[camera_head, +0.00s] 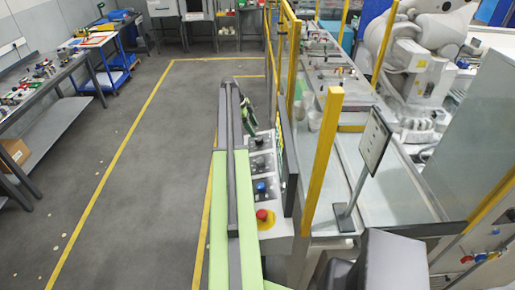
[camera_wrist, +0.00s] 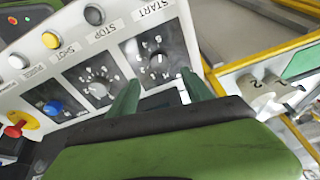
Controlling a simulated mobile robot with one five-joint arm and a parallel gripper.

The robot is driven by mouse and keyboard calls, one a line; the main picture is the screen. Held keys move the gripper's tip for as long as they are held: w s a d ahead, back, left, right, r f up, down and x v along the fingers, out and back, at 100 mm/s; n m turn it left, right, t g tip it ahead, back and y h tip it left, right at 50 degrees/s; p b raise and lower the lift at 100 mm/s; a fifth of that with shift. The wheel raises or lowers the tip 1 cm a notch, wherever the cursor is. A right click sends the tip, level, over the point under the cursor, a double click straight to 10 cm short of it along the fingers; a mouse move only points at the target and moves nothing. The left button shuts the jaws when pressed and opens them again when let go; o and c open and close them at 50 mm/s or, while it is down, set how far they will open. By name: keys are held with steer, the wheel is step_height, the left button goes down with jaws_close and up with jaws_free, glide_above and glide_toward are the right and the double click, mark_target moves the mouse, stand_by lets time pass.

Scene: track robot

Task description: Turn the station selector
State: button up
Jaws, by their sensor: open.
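I cannot read which one is the station selector. My gripper (camera_wrist: 160,78) is open, with two green fingers; in the picture the nearest dial knob lies between and just beyond the fingertips. Contact cannot be judged. In the head view the panel's knobs (camera_head: 259,165) show beside my arm, and the gripper is partly hidden.
A red emergency button (camera_wrist: 14,130) on a yellow base sits at the panel's left end. Push buttons (camera_wrist: 50,40) line its other edge. Yellow posts (camera_head: 324,160) and a tilted screen (camera_head: 375,140) stand right of the panel. The floor (camera_head: 150,170) at left is clear.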

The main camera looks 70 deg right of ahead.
mark_target(259, 139)
steer(key=b+x, duration=0.5)
steer(key=x, duration=0.2)
steer(key=shift+f, duration=0.3)
steer(key=shift+s+r, duration=0.1)
steer(key=shift+c, duration=0.2)
